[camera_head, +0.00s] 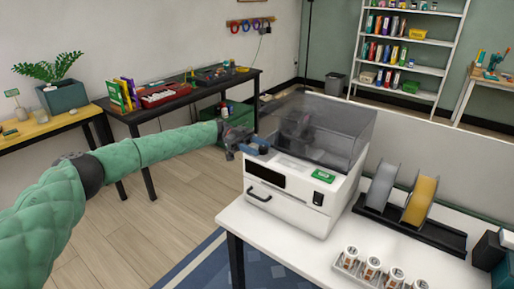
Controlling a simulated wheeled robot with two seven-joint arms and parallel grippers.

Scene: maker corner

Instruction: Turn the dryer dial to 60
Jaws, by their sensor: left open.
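The dryer is most likely the white machine (301,212) with a smoky clear lid (330,122), standing on the white table. Its front shows a dark panel (270,179), a dark handle (258,194) and a black switch-like part (318,198). A green label (323,175) lies on its top edge. I cannot make out a dial or its setting. My left gripper (258,147) is open at the machine's upper left front edge and covers part of it. I cannot tell whether it touches the machine. My right gripper is out of view.
A black rack (440,238) with a grey spool (382,186) and a yellow spool (420,200) stands right of the machine. A tray (349,267) of several small jars is at the table's front. Open floor (150,215) lies left of the table.

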